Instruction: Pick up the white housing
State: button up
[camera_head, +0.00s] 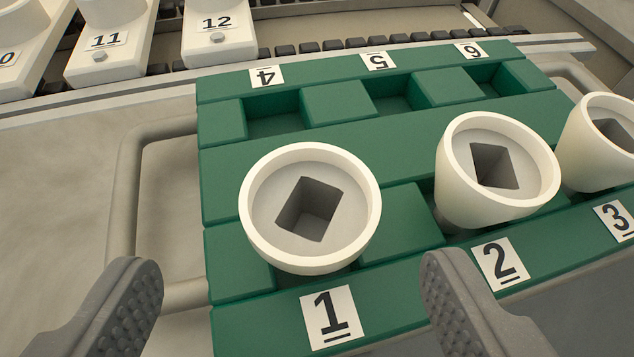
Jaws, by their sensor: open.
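Three white housings stand upright in the front row of a green tray (340,163). Each is a round cup; square holes show in the floors of the first two. One housing (262,240) is at label 1, another (452,205) at label 2, and the third (580,150) at label 3, cut off by the right edge. My gripper (290,300) is open and empty. Its two grey fingers are spread wide at the bottom of the view, to the left and right of label 1, with the first housing ahead between them. No finger visibly touches it.
The back-row slots at labels 4, 5 and 6 are empty. A metal handle (128,190) sticks out at the tray's left. Behind run a metal rail and a dark segmented belt (340,45), with white numbered fixtures 11 (112,65) and 12 (222,50) at upper left.

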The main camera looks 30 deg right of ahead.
aim_at(311, 189)
jog(key=shift+d+b+x, duration=0.15)
jog(key=shift+b+x, duration=0.4)
jog(key=shift+x, duration=1)
jog(key=shift+d+b+x, duration=0.2)
jog(key=shift+b+x, duration=0.35)
jog(key=shift+x, duration=0.95)
jog(key=shift+s+r, duration=0.15)
jog(key=c, duration=1)
